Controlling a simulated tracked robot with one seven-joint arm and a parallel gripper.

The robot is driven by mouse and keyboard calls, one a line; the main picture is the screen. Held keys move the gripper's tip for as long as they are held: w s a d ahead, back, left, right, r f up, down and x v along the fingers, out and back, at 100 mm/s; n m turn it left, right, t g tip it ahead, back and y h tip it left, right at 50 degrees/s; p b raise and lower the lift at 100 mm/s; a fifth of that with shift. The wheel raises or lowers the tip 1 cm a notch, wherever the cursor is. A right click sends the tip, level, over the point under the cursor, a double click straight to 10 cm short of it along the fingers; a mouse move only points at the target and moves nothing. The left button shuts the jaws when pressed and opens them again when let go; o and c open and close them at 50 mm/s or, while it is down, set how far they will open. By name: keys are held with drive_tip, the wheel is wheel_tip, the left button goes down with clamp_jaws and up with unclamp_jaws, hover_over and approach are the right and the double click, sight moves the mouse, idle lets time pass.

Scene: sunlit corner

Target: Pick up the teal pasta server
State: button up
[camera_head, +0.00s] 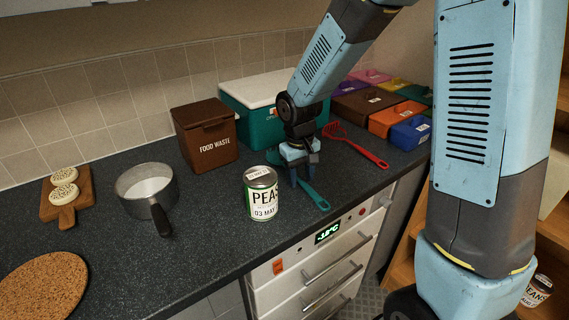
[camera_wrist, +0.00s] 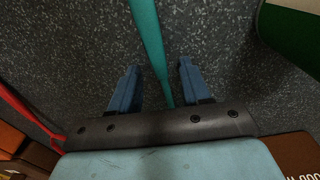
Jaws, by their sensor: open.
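The teal pasta server (camera_head: 313,194) lies on the dark speckled worktop, its handle end reaching toward the front edge. Its head is mostly hidden behind my gripper in the head view. My gripper (camera_head: 305,182) points down over it, fingers apart. In the wrist view the teal handle (camera_wrist: 149,45) runs lengthwise between the two blue fingertips of my gripper (camera_wrist: 157,70), with a gap on each side. The handle is not clasped. I cannot tell exactly how high the fingertips are above the worktop.
A peas can (camera_head: 263,198) stands close left of my gripper. A red slotted utensil (camera_head: 358,147) lies to the right. A teal box with white lid (camera_head: 246,118) and a brown food waste bin (camera_head: 207,135) stand behind. Coloured boxes (camera_head: 392,118) fill the back right.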

clamp_jaws()
idle(0.4)
drive_tip(key=shift+r, duration=0.1)
